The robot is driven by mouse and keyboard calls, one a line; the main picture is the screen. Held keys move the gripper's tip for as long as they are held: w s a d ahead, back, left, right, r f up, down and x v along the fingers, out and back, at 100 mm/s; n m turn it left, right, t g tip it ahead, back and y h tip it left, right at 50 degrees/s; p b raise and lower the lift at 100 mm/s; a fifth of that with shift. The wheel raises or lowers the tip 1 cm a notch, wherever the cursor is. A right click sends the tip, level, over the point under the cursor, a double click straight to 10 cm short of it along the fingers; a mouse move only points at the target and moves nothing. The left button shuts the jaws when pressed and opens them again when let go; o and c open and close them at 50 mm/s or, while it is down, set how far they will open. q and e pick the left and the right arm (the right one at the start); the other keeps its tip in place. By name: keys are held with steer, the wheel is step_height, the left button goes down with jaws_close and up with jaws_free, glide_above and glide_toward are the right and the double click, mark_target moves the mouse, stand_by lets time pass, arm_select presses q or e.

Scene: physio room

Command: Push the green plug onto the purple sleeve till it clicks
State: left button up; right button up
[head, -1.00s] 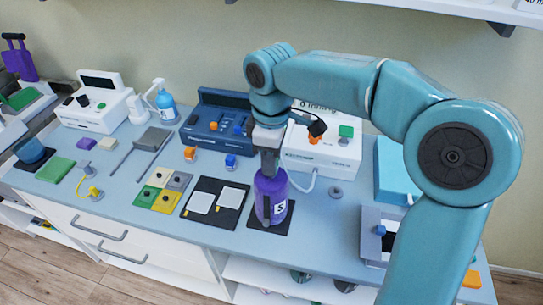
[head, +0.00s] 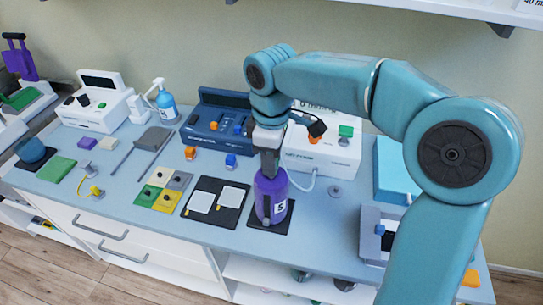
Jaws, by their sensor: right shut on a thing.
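My right gripper (head: 269,160) points straight down at the top of a purple bottle-like body (head: 272,195) with a white label. It is shut, apparently on the top of this body, which stands upright on a dark mat (head: 284,221). The fingertips and whatever is between them are too small to make out. A small green block (head: 346,131) sits on the white device behind my right arm; I cannot tell if it is the plug. A small purple block (head: 87,143) lies at the left of the bench. I cannot tell which purple thing is the sleeve. My left gripper is out of view.
A blue device (head: 213,128) stands behind, left of the gripper. A dark board with two white pads (head: 201,200) lies just left of the purple body. Coloured tiles (head: 166,201), a green pad (head: 56,169) and a spray bottle (head: 166,104) are farther left. A grey knob (head: 335,192) is to the right.

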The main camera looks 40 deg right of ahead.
steer(key=shift+f+b, duration=0.85)
steer(key=shift+f, duration=0.3)
stand_by(0.6)
steer(key=shift+f, duration=0.15)
stand_by(1.6)
steer(key=shift+p, duration=0.5)
stand_by(1.3)
steer(key=o, duration=0.9)
steer(key=shift+r, duration=0.2)
